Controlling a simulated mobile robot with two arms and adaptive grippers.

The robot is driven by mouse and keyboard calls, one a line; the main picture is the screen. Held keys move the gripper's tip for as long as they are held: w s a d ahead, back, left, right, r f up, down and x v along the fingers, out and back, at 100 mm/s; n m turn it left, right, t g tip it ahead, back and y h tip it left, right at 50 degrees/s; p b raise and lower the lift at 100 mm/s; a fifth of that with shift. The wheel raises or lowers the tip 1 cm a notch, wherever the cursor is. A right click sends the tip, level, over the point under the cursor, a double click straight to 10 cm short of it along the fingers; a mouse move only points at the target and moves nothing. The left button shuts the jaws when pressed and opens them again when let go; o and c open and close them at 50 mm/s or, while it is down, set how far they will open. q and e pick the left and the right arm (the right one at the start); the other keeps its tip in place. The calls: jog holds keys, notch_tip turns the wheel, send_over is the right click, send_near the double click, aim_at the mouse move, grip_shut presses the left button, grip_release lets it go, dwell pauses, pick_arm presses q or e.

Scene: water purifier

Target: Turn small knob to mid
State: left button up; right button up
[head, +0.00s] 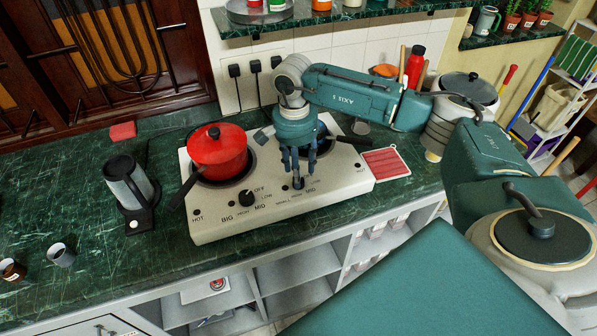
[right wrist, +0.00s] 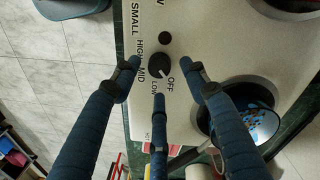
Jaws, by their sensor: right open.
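The small knob (head: 297,184) is a black dial on the front of the white stove (head: 335,187), on the right-hand side. In the right wrist view the small knob (right wrist: 158,66) has OFF, LOW, MID and HIGH printed around it. Its pale mark seems to face between OFF and LOW, but it is too small to be sure. My right gripper (head: 297,177) points down over the knob. In the right wrist view its blue fingers (right wrist: 165,76) are spread around the knob, apart from it, with nothing held. My left gripper is not in view.
A red pot (head: 217,150) sits on the left burner, its handle jutting forward. The big knob (head: 246,198) is left of the small one.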

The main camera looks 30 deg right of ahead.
jog(key=shift+f, duration=1.4)
grip_shut()
